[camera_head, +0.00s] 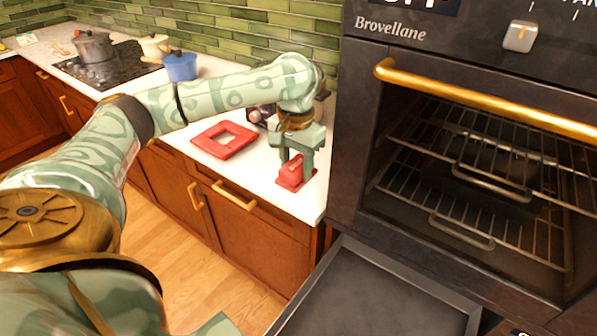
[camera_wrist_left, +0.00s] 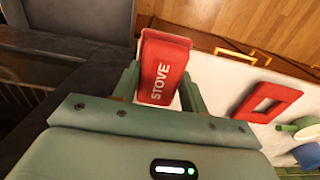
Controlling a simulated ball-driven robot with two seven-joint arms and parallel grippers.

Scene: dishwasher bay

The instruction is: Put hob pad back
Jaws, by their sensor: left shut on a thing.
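The hob pad, a red pad marked "STOVE" (camera_wrist_left: 164,68), is between the fingers of my left gripper (camera_wrist_left: 160,88) in the wrist view. In the head view my left gripper (camera_head: 297,160) points down at the counter's right end, shut on the red pad (camera_head: 291,172). The pad is at or just above the counter top; I cannot tell if it touches. A flat red square frame (camera_head: 210,145) with a pale opening lies on the counter to the left; it also shows in the wrist view (camera_wrist_left: 246,109). My right gripper is not in view.
The oven (camera_head: 350,150) stands open right beside the counter's end, its door (camera_head: 380,300) lowered and its racks (camera_head: 480,165) visible. A dark object (camera_head: 257,113) stands behind the frame. A blue pot (camera_head: 180,68) and a hob (camera_head: 105,70) with a pot are farther left.

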